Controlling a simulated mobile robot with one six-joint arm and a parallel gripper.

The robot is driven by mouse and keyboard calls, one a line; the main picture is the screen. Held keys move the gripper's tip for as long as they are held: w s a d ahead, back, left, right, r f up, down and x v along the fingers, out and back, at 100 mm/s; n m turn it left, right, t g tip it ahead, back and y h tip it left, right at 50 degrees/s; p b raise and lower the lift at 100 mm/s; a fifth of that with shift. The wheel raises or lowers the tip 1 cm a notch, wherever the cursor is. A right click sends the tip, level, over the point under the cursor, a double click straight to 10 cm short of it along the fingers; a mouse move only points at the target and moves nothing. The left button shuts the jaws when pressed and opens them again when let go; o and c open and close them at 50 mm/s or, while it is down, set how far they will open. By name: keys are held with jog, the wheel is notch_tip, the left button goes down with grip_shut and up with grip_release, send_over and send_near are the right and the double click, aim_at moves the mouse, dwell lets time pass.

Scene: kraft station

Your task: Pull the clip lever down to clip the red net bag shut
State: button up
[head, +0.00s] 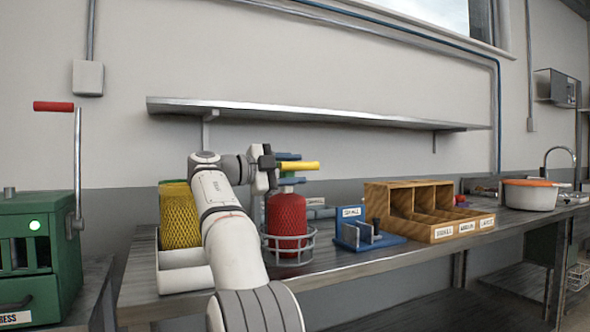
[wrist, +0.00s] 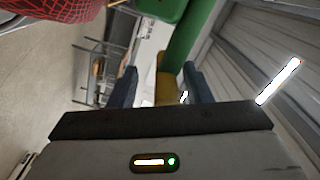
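The red net bag (head: 287,215) stands upright in a round wire holder (head: 288,246) on the bench. Above it is the clip lever with a yellow handle (head: 302,166); a green part shows just under it. My gripper (head: 291,168) is at the handle, one blue finger above it and one below. In the wrist view my gripper (wrist: 161,78) is open, with the yellow handle (wrist: 168,88) and green lever bar (wrist: 183,42) between the fingers. A gap shows on the left of the handle; contact on the right is unclear. Part of the red bag (wrist: 55,20) shows there too.
A yellow net bag (head: 180,215) stands in a white tray (head: 184,281) left of my arm. Right of the holder are a blue labelled fixture (head: 370,241) and a wooden compartment box (head: 440,236). A wall shelf (head: 315,114) runs above the bench.

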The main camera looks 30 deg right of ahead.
jog(key=shift+a, duration=0.4)
jog(key=w+a+p, duration=0.1)
jog(key=a, duration=0.6)
